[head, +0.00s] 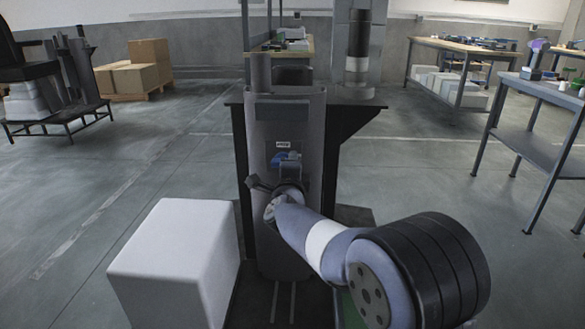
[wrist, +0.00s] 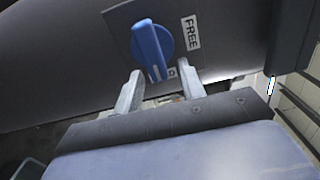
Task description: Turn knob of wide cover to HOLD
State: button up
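The wide cover (head: 262,225) is the broad dark grey front of the lift column. Its blue knob (head: 280,158) sits on a small dark plate below a white label. In the wrist view the knob (wrist: 152,45) is an elongated handle beside a label reading FREE (wrist: 191,32). A second label (wrist: 172,73), mostly hidden, shows only what looks like a D. The handle's lower end lies toward my gripper (wrist: 160,68). The fingers are open, one on each side of that end in the picture; I cannot tell whether they touch it.
A white block (head: 175,262) stands on the floor left of the column. A dark frame (head: 355,125) is behind the column. A workbench (head: 540,90) stands at the right, and cardboard boxes (head: 135,75) at the back left.

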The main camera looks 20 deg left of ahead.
jog(key=p+v, duration=0.1)
jog(key=v, duration=1)
jog(key=shift+p, duration=0.35)
jog(key=shift+w, duration=0.2)
jog(key=b+x, duration=0.1)
jog(key=x, duration=0.9)
jog(key=shift+w+b, duration=0.3)
jog(key=shift+s+a, duration=0.1)
